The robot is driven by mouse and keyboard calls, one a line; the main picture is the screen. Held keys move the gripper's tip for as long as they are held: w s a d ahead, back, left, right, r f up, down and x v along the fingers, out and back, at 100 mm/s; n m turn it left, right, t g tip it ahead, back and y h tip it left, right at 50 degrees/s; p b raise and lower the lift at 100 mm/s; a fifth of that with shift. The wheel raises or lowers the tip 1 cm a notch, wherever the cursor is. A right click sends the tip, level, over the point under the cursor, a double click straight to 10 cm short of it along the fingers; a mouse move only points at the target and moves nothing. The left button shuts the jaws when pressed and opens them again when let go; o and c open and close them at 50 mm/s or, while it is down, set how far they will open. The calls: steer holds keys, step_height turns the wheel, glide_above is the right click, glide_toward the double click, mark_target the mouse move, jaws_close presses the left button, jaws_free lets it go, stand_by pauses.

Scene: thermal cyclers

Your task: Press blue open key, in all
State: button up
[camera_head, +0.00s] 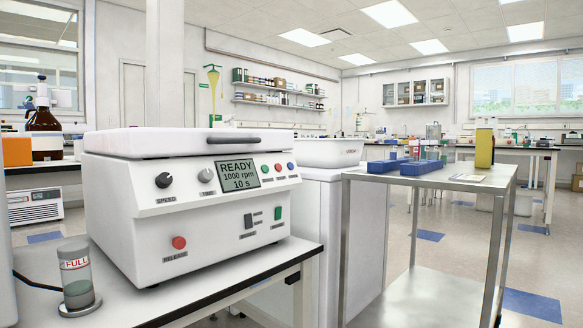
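A white benchtop machine (200,255) with a lid stands on the bench at the left. Its lid (190,141) is down, with a dark handle at the front. Its display (237,175) reads READY, 1000 rpm, 10 s. Right of the display are three small round buttons: green (267,170), red (278,168) and blue (290,166). Their labels are too small to read. A red button marked RELEASE (179,242) is low on the front, and a green key (278,213) is at lower right. My gripper is not in view.
A capped container marked FULL (76,278) stands at the bench's front left, beside a dark cable. At right, a metal cart (440,178) holds blue racks (421,167) and a yellow block (485,148). A white cabinet (340,240) stands between. Open floor lies at right.

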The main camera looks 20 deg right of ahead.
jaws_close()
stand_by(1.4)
